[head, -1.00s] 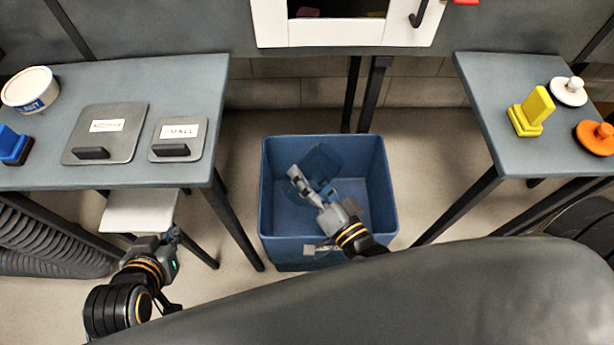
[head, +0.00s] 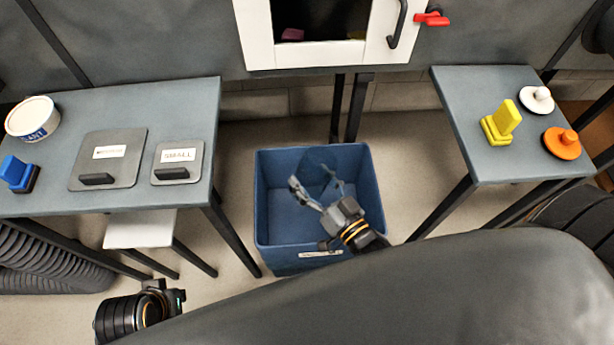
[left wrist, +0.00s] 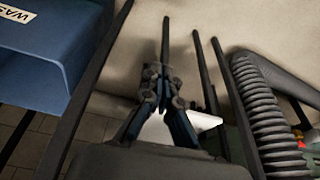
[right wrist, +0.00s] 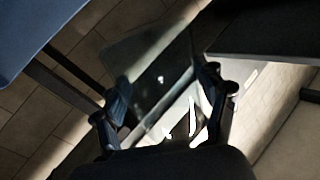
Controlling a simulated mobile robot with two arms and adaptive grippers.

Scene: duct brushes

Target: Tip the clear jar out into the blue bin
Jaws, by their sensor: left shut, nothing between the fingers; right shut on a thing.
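The blue bin (head: 275,215) stands on the floor between two tables, its top open. My right gripper (head: 318,194) is over the bin, shut on the clear jar (head: 320,165). The jar is see-through and hard to make out against the bin's inside; I cannot tell its exact tilt or what is in it. In the right wrist view the jar (right wrist: 150,75) shows between the two fingers (right wrist: 165,95). My left gripper (head: 168,290) is low at the left, shut and empty; its fingers meet in the left wrist view (left wrist: 163,75). The bin's labelled side (left wrist: 50,50) also shows there.
The left table (head: 110,200) holds a white tub (head: 33,119), a blue brush (head: 18,173) and two labelled plates. The right table (head: 465,110) holds a yellow (head: 500,122), a white and an orange piece. A white cabinet (head: 262,40) is behind the bin.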

